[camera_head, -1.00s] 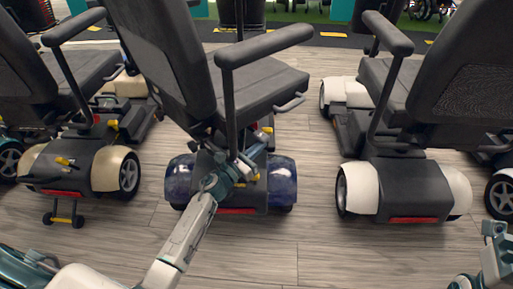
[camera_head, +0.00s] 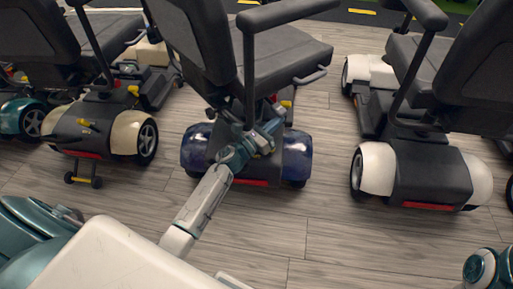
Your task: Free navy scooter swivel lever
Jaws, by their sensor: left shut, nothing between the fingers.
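The navy scooter (camera_head: 297,156) stands in the middle of the view, its rear towards me, with glossy dark-blue fenders and a red rear strip. Its grey seat (camera_head: 285,55) and backrest are turned at an angle to the base. My left arm reaches in from the lower left, and its gripper (camera_head: 266,137) is shut and empty at the scooter's rear, below the seat. A small yellow part (camera_head: 286,103) shows beneath the seat, just beyond the gripper. I cannot make out the swivel lever clearly; my gripper and wrist cover that area. My right gripper is out of view.
A cream-fendered scooter (camera_head: 130,133) with yellow levers stands at the left. A white-fendered scooter (camera_head: 376,168) stands at the right. Wood-look floor (camera_head: 325,215) is clear between the scooters and in front.

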